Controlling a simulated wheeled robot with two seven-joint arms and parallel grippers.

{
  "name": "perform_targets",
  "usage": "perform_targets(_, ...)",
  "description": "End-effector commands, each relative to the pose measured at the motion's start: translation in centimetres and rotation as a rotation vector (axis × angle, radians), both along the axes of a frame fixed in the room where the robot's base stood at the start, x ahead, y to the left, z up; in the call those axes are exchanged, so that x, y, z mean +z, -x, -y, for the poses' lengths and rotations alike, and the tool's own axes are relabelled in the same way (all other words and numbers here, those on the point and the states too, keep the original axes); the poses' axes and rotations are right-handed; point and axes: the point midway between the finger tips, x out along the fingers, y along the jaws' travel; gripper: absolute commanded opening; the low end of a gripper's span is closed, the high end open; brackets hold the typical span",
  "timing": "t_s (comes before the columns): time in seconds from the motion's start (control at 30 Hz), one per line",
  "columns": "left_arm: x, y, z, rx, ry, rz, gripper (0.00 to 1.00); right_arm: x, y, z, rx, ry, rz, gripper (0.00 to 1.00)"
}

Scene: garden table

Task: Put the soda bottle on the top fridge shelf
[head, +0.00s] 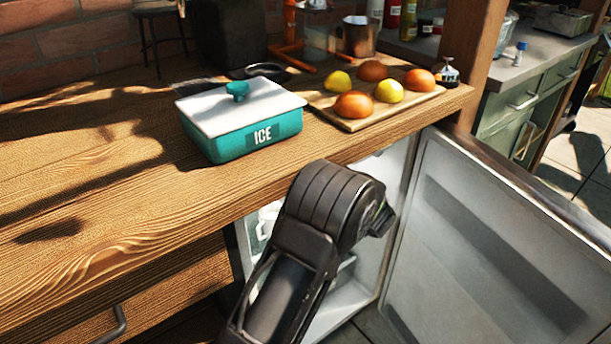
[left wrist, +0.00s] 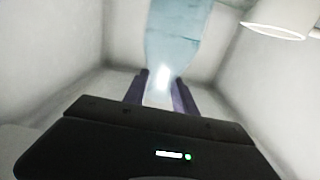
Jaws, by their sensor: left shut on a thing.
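The soda bottle (left wrist: 172,40) is pale blue and see-through. In the left wrist view it runs from between my fingers to the top edge, inside the white-walled fridge. My left gripper (left wrist: 160,84) is shut on its narrow end. The fridge (head: 396,165) stands open under the wooden counter in the head view, and my dark arm reaches into it. The arm and counter hide the gripper and bottle there. Whether the bottle touches a shelf cannot be told. My right gripper is in neither view.
The fridge door (head: 490,255) is swung open to the right. A white round-ended object (left wrist: 275,30) is at upper right in the left wrist view. The counter (head: 130,210) above carries a teal ice box (head: 240,130) and a board (head: 355,122) with several fruits.

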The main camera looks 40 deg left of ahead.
Motion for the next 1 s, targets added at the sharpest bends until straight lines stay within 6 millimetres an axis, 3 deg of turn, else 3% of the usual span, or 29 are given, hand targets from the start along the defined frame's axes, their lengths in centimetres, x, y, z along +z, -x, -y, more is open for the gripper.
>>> perform_targets(0.5,0.1,-0.8,-0.9,0.001,-0.004,0.002,0.0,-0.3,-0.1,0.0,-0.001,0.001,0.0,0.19)
perform_targets(0.8,-3.2,-0.8,-0.9,0.0,-0.003,0.0,0.0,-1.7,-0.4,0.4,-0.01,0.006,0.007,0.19)
perform_targets(1.0,-3.3,-0.8,-0.9,0.0,-0.003,0.002,0.0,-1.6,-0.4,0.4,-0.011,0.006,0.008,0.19)
